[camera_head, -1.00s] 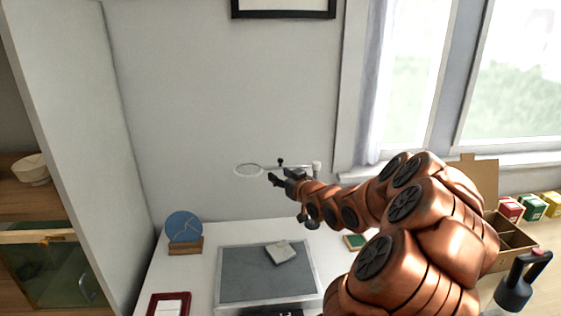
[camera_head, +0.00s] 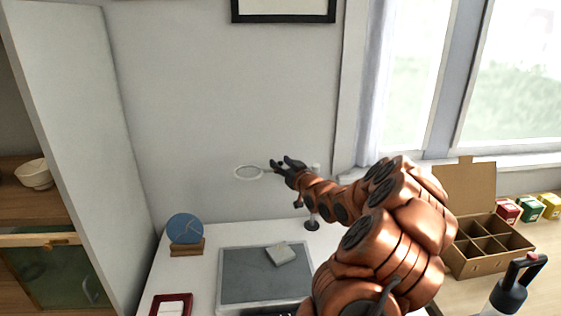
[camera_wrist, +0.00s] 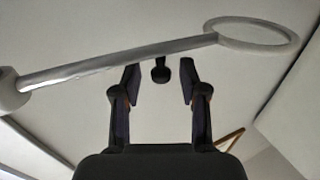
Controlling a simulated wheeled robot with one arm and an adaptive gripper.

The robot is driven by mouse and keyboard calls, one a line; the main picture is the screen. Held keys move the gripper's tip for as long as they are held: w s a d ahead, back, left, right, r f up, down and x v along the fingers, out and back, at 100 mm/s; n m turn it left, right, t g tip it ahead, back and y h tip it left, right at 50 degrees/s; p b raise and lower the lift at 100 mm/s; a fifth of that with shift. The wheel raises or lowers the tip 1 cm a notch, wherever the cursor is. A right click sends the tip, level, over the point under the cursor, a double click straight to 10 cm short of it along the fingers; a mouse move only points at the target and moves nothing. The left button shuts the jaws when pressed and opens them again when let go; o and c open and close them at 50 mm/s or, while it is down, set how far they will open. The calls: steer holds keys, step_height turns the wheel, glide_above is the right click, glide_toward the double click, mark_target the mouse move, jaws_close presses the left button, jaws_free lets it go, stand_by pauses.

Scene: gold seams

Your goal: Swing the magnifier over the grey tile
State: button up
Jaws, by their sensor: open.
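The magnifier's white ring (camera_head: 248,172) hangs above the back of the table, left of my gripper, in the head view. In the wrist view the ring (camera_wrist: 252,36) is at upper right, and its grey arm (camera_wrist: 115,62) runs down to the left, across and beyond my fingertips. My gripper (camera_head: 287,162) is open; in the wrist view its two fingers (camera_wrist: 160,75) are apart, with a dark knob (camera_wrist: 160,70) showing between them. I cannot tell whether they touch it. The grey tile (camera_head: 281,253) lies on a dark grey mat (camera_head: 245,285) below.
A blue disc (camera_head: 184,228) stands on a wooden block at the table's left back. A red-framed tray (camera_head: 171,305) is at front left.

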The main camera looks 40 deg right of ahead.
steer(key=shift+w+f, duration=0.1)
steer(key=shift+w, duration=0.35)
steer(key=shift+c, duration=0.4)
jaws_close()
